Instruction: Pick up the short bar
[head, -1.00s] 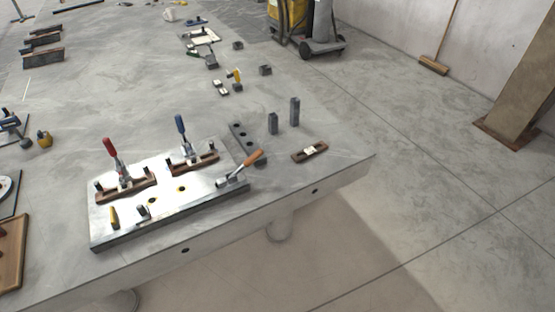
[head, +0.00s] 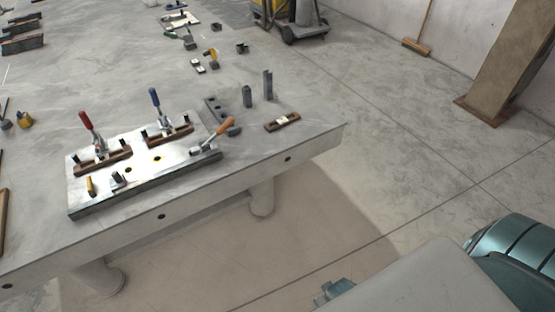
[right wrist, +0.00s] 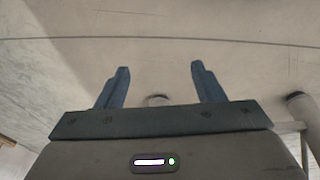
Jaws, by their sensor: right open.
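Two dark grey bars stand upright near the table's right corner in the head view. The shorter bar (head: 247,96) is just left of the taller bar (head: 268,85), with a gap between them. My right gripper (right wrist: 160,70) is open and empty in the right wrist view, with bare floor beyond its fingers. In the head view, part of the right gripper (head: 333,291) shows at the bottom, beyond the table's front edge and far from the bars. My left gripper is not in view.
A metal fixture plate (head: 140,190) with red and blue-handled clamps lies left of the bars. An orange-handled tool (head: 217,134) lies at its right end. A brown block (head: 282,121) lies in front of the bars. The table's front edge (head: 230,187) separates my right arm from them.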

